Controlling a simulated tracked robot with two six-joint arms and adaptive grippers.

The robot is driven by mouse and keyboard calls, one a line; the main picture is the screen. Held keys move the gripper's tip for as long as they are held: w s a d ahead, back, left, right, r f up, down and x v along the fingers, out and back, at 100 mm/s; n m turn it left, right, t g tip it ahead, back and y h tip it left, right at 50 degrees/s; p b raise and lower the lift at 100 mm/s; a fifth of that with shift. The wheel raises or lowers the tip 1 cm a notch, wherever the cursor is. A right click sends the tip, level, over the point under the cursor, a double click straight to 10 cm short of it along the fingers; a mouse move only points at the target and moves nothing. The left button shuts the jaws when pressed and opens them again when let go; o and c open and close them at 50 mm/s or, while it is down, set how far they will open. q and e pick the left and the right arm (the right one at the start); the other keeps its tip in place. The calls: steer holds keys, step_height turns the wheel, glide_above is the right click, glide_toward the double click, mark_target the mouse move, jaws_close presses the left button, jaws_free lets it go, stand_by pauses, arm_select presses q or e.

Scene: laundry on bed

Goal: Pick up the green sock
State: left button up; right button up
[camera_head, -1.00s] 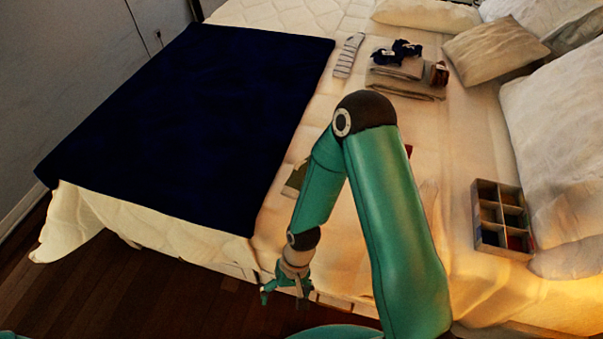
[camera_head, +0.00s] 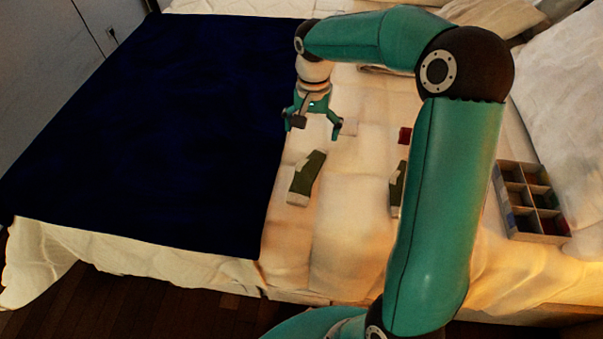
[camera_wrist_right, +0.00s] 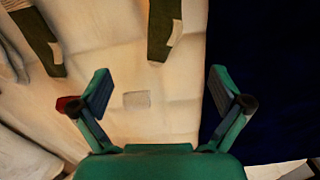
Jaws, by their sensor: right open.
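A green sock (camera_head: 308,172) with pale ends lies flat on the bed beside the dark blue blanket; it also shows in the right wrist view (camera_wrist_right: 160,28). A second green sock (camera_head: 396,188) lies to its right, partly hidden by my right arm; it shows at the upper left in the right wrist view (camera_wrist_right: 38,38). My right gripper (camera_head: 312,122) is open and empty above the bed, just beyond the first sock in the head view. My left gripper is not in view.
The dark blue blanket (camera_head: 150,120) covers the bed's left part. A small pale patch (camera_wrist_right: 136,99) and a red item (camera_head: 405,135) lie near the gripper. A divided box (camera_head: 548,238) stands at the right near the pillows.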

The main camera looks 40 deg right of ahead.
glide_above(307, 172)
steer(key=f, duration=0.9)
steer(key=shift+w+d+b, duration=0.2)
steer(key=shift+d+b, duration=0.1)
steer(key=shift+s+a+f, duration=0.1)
steer(key=shift+a+f, duration=0.05)
steer(key=shift+f, duration=1.25)
steer(key=shift+s+a+f, duration=0.1)
steer(key=shift+a+f, duration=0.05)
steer(key=shift+f, duration=1.2)
steer(key=c, duration=0.9)
